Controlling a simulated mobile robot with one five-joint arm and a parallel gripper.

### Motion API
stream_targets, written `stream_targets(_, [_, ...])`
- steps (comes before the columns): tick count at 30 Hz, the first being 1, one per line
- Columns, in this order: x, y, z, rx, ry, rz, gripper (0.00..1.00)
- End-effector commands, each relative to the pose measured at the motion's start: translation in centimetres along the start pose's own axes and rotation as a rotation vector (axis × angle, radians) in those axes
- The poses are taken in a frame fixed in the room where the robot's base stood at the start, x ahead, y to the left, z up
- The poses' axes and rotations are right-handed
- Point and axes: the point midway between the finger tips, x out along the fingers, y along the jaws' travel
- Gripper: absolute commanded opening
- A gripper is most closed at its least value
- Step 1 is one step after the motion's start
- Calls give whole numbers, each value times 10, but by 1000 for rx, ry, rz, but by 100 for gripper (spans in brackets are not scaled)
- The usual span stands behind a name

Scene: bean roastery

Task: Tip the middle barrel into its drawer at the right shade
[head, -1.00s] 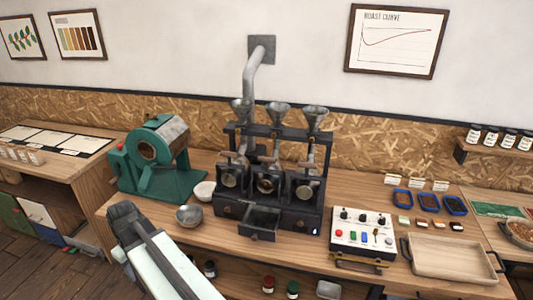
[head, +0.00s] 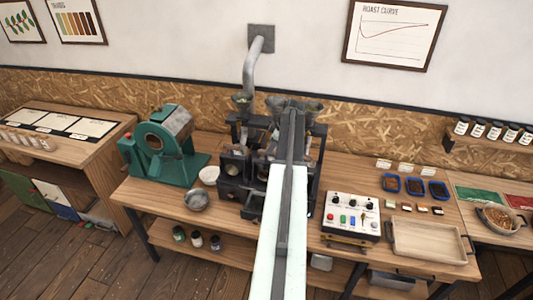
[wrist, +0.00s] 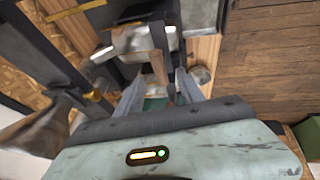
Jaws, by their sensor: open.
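The dark sample roaster with small barrels in a row stands on the wooden bench. Its left barrel (head: 235,166) shows in the head view. My arm covers the middle barrel and most of the right side there. The drawer (head: 251,210) below the middle is mostly hidden; only a dark edge shows beside my arm. In the wrist view my gripper (wrist: 160,88) is open. A wooden handle (wrist: 158,66) stands between its fingers, apart from or touching them I cannot tell. The bean shade inside the barrel is not visible.
A control box (head: 350,217) and a wooden tray (head: 429,241) are on the right. Funnels and the black frame rise close around my arm.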

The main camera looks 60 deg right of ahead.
Motion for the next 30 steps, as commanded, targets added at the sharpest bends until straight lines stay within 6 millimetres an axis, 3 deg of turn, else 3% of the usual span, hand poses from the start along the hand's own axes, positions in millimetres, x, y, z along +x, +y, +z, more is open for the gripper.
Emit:
stream_targets(10, [65, -1, 3, 1, 0, -1, 45])
stream_targets(20, [70, 0, 0, 2, -1, -1, 45])
stream_targets(25, [70, 0, 0, 2, -1, -1, 3])
stream_targets(30, [70, 0, 0, 2, -1, 0, 0])
